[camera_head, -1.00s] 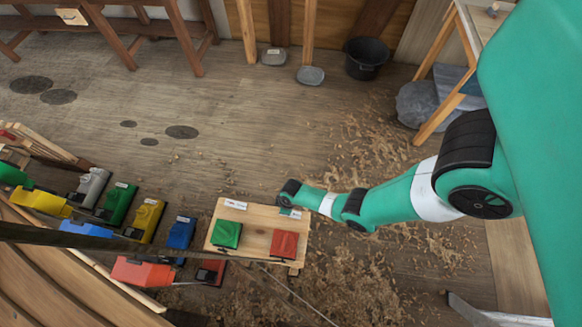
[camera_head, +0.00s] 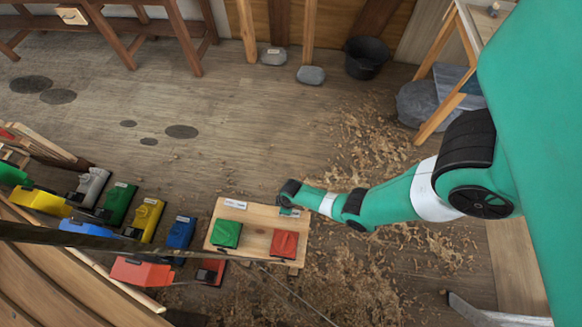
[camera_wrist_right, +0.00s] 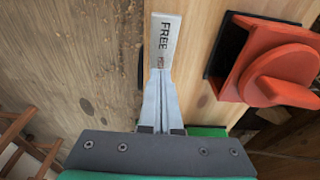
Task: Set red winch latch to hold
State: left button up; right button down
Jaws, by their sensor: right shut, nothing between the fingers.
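A light wooden board (camera_head: 257,217) carries a red winch block (camera_head: 284,243) on its right and a green block (camera_head: 226,233) on its left. In the right wrist view, the red winch block (camera_wrist_right: 280,65) has a rounded raised red part on a dark base, to the right of my fingers. My right gripper (camera_wrist_right: 160,75) is shut and empty, its fingertips at the lower end of a white label marked FREE (camera_wrist_right: 166,38). I cannot tell whether they touch it. In the head view, my right wrist hides most of the gripper. No separate latch lever is clear. My left gripper is out of view.
A blue block (camera_head: 181,233), a yellow block (camera_head: 147,220) and a green block (camera_head: 118,205) stand in a row left of the board. A dark beam (camera_head: 70,235) crosses in front. Shavings (camera_head: 370,150) cover the floor, and a black bucket (camera_head: 367,58) stands at the back.

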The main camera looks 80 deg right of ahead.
notch_tip(320, 180, up, 6)
jog(key=p, duration=0.5)
jog(key=shift+r, duration=0.2)
jog(key=shift+w+a, duration=0.1)
